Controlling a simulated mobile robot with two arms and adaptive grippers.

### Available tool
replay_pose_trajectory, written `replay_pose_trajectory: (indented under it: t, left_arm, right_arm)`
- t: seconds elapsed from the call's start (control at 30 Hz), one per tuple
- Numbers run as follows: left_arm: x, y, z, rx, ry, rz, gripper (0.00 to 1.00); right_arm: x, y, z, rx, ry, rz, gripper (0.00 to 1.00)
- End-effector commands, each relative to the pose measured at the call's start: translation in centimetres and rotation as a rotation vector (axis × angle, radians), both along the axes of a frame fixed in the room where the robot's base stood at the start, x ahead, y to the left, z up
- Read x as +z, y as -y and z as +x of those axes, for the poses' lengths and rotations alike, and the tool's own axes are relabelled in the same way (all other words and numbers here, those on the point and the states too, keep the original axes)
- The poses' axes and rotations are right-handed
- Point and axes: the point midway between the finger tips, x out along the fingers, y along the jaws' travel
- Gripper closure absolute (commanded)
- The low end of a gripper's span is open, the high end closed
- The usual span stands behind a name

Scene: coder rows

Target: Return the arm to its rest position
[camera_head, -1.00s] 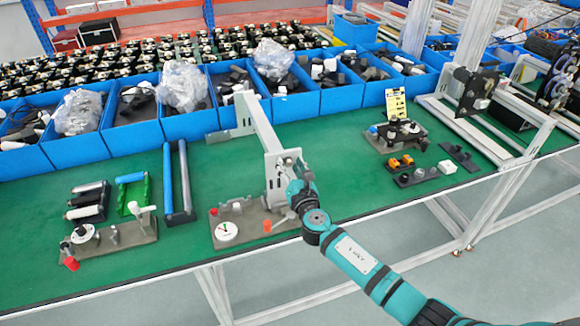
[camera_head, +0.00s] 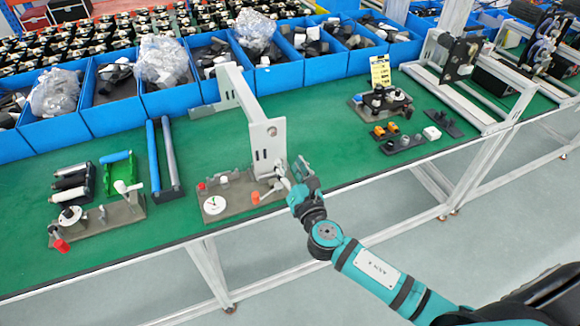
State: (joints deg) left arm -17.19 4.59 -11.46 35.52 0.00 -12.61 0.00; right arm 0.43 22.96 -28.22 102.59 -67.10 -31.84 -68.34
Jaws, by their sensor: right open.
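My right arm (camera_head: 370,270) comes in from the lower right, teal and black. Its gripper (camera_head: 300,172) is open at the front edge of the green table (camera_head: 330,130). The fingers look small and partly merge with the fixture's white parts. I see nothing clearly held in them. My left gripper is not in view.
Blue bins (camera_head: 110,113) with bagged and dark parts line the table's back. A second fixture (camera_head: 105,220) stands at the left, near blue and grey rollers (camera_head: 170,155). Another fixture (camera_head: 380,103) is at the right. Floor (camera_head: 500,230) in front of the table is clear.

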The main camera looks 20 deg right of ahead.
Motion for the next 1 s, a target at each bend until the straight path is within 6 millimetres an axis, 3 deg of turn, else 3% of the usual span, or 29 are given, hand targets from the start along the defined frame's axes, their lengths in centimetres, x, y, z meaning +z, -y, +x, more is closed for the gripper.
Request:
replay_pose_trajectory:
  t: [0.47,0.57,0.67,0.87,1.0]
  left_arm:
    - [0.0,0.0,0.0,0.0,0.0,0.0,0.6]
    - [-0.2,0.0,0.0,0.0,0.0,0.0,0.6]
    - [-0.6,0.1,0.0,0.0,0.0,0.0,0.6]
    - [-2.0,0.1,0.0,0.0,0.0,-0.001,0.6]
    - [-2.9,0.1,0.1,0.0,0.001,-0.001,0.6]
  right_arm:
    - [0.0,0.0,-0.1,-0.001,0.0,0.0,0.56]
    - [-1.1,0.2,-0.1,-0.005,-0.02,0.02,0.56]
    - [-4.8,0.9,-0.4,-0.024,-0.093,0.101,0.56]
    - [-18.6,3.2,-3.3,-0.144,-0.35,0.444,0.56]
    - [-28.4,4.7,-7.7,-0.295,-0.517,0.723,0.56]
